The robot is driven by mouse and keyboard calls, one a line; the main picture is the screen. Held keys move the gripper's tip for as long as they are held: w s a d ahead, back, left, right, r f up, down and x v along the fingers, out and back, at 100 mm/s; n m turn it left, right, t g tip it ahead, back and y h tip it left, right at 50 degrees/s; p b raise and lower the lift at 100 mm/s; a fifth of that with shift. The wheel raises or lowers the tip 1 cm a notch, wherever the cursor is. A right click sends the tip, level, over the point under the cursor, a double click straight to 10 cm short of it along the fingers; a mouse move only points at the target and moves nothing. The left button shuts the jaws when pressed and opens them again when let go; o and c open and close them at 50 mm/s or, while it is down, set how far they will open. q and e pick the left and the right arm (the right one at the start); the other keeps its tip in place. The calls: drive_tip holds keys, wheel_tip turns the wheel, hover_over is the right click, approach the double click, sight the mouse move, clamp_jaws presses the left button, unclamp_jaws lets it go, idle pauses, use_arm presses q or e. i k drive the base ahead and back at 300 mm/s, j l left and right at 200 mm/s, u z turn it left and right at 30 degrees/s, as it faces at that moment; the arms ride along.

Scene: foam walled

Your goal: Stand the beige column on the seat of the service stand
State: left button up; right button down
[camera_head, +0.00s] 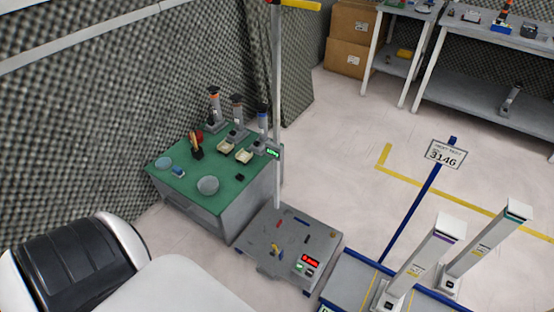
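Two tall pale columns stand at the lower right, one with a purple band near its top (432,252) and one with a green band (490,246). I cannot tell which, if either, is the beige column. A low grey stand (285,230) with a red display, a yellow part and several small pieces on top sits at the bottom centre. A tall thin white post rises beside its back left corner. I cannot tell for sure whether it is the service stand, and no seat is clearly made out. Neither of my grippers is in view.
A green-topped table (205,193) with dishes and several small upright devices stands left of centre. The columns stand on a blue-edged grey platform (352,279). Shelved benches (490,80) and cardboard boxes (350,38) are at the back. Open floor lies between.

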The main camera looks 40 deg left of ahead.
sight(293, 234)
drive_tip(key=j, duration=0.9)
drive_tip(key=k+j, duration=0.15)
drive_tip(key=j, duration=1.55)
drive_tip(key=i+j, duration=0.15)
drive_tip(key=j, duration=1.4)
drive_tip(key=i+z, duration=0.05)
drive_tip(key=i, duration=0.05)
